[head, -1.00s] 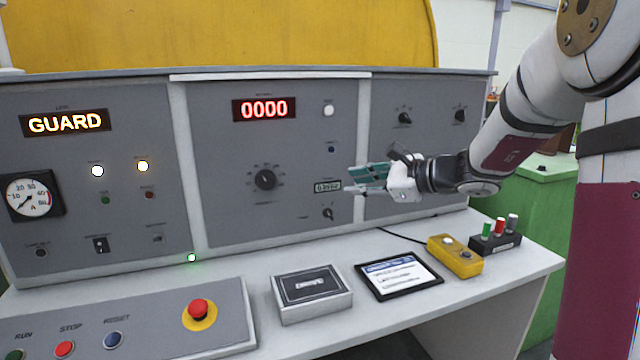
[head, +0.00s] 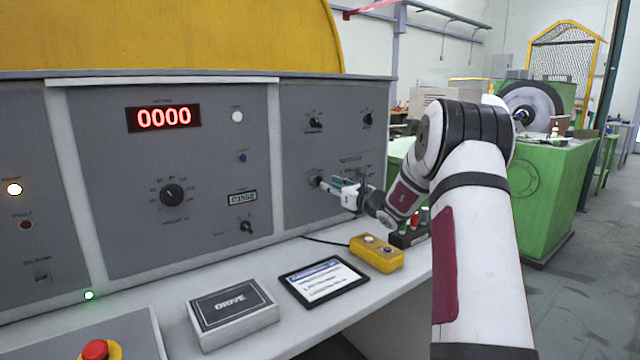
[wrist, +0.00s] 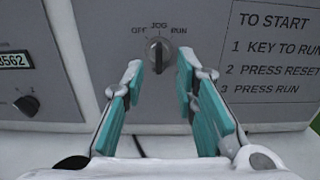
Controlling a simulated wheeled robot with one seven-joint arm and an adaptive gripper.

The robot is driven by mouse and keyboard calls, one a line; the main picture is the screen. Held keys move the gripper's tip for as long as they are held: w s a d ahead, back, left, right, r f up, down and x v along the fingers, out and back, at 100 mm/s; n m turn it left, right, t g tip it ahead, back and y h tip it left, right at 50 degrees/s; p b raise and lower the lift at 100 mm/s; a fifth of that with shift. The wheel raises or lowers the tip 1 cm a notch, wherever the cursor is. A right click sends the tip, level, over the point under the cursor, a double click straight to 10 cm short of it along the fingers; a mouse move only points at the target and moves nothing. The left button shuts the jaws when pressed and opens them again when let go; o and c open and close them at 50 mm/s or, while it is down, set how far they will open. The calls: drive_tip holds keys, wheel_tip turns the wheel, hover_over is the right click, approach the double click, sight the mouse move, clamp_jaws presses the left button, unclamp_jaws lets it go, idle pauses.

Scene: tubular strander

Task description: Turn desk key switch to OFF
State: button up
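The desk key switch (wrist: 157,54) shows in the wrist view on the grey right panel, under the labels OFF, JOG and RUN. Its key stands upright, in line with JOG. My gripper (wrist: 157,80) is open, with one teal-padded finger on each side of the switch in the picture. I cannot tell how far the fingertips are from the panel. In the head view my gripper (head: 335,184) is at the right panel, and the switch (head: 317,181) shows just left of the fingers.
A panel label (wrist: 272,50) reads TO START, KEY TO RUN. Another knob (wrist: 27,104) sits lower left. On the desk are a DRIVE box (head: 232,312), a tablet (head: 324,281), a yellow pendant (head: 377,254) and a black block (head: 408,238) with coloured handles.

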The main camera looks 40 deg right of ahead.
sight(320, 181)
drive_tip(key=w, duration=0.6)
drive_tip(key=shift+w, duration=0.15)
clamp_jaws()
